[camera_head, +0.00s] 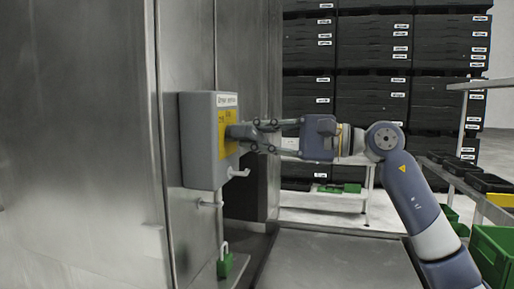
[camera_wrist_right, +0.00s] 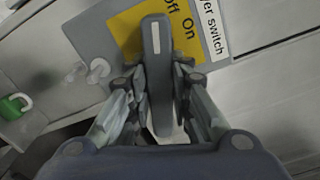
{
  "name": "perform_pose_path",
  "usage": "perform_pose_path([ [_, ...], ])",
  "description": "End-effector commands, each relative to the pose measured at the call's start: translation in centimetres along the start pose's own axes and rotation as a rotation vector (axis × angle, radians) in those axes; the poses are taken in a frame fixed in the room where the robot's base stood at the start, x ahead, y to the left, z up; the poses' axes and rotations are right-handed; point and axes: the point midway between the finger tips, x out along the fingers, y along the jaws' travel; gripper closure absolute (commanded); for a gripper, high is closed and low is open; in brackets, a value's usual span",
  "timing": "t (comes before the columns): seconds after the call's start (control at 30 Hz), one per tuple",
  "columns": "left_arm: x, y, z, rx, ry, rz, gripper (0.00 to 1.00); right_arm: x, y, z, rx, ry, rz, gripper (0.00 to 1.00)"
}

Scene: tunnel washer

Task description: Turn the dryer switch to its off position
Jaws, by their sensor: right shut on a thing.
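The dryer switch is a grey box (camera_head: 199,145) on the steel wall, with a yellow plate (camera_head: 228,118) on its front. In the right wrist view the yellow plate (camera_wrist_right: 128,35) reads "Off" and "On", beside a white label (camera_wrist_right: 213,28) ending in "switch". The grey switch handle (camera_wrist_right: 156,70) has a white mark at its far end, close to "Off"; its exact setting is hard to tell. My right gripper (camera_head: 259,136) is shut on the handle, with its fingers (camera_wrist_right: 159,88) on both sides of it. My left gripper is not in view.
A green padlock (camera_head: 224,265) hangs below the box, near pale hooks (camera_head: 239,172). Stacked black crates (camera_head: 370,100) stand behind. Green bins (camera_head: 492,255) and a rack are at the right.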

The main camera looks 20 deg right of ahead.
Motion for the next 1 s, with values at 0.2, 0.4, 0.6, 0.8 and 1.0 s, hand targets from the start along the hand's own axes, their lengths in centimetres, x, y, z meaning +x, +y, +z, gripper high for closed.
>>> perform_pose_path([
  [0.2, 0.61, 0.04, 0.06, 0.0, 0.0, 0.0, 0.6, 0.01, -0.45, 0.06, -0.165, -0.001, -0.002, 1.0],
  [0.4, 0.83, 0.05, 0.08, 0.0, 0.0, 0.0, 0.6, -0.01, -0.77, 0.15, -0.273, -0.001, -0.002, 1.0],
  [0.6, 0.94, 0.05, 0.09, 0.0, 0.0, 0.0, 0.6, 0.01, -0.89, 0.18, -0.33, 0.0, 0.0, 1.0],
  [0.8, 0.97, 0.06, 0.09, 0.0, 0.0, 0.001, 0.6, 0.02, -0.93, 0.2, -0.351, 0.0, 0.0, 1.0],
  [1.0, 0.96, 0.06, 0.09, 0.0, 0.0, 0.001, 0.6, 0.02, -0.93, 0.21, -0.353, 0.0, 0.001, 1.0],
])
